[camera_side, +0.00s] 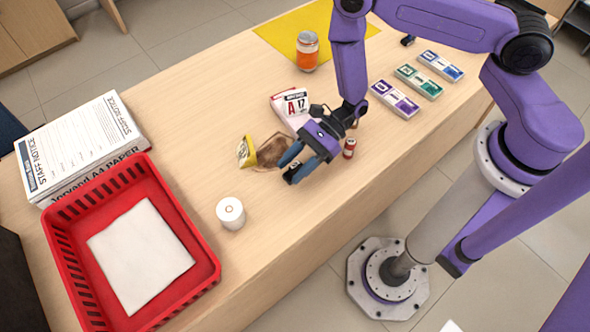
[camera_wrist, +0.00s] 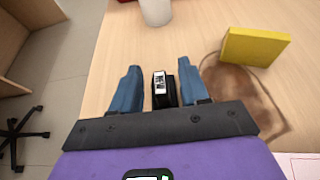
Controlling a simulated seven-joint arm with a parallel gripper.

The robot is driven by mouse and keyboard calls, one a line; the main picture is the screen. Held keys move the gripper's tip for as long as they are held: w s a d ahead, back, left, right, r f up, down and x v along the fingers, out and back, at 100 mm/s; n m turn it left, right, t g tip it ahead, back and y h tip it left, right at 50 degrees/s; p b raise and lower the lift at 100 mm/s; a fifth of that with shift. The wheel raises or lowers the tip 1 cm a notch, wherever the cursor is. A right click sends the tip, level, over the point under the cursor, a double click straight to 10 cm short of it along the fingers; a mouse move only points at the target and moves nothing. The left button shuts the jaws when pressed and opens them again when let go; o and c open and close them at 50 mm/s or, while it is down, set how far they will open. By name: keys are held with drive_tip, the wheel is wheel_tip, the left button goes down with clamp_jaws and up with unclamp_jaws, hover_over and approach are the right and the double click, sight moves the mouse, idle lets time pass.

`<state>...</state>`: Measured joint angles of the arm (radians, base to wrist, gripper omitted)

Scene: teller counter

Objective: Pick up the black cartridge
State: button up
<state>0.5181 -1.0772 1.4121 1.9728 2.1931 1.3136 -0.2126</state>
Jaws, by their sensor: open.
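The black cartridge (camera_wrist: 160,98), a small dark block with a white printed label, shows in the wrist view between my two blue fingers. It lies nearer the right finger, with a clear gap to the left one. My gripper (camera_wrist: 159,70) is open around it, and the gripper's body hides the cartridge's near end. In the side view my gripper (camera_side: 287,172) is low over the counter, near its front edge. There the fingers mostly hide the cartridge, and I cannot tell it surely from the dark fingertip parts.
A yellow block (camera_side: 246,151) stands beside a brown stain on the counter (camera_side: 215,110). A small red can (camera_side: 349,148) and a calendar (camera_side: 291,107) are close to my gripper. A white roll (camera_side: 230,213) and a red tray (camera_side: 205,282) stand to the left.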

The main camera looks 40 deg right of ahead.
clamp_jaws()
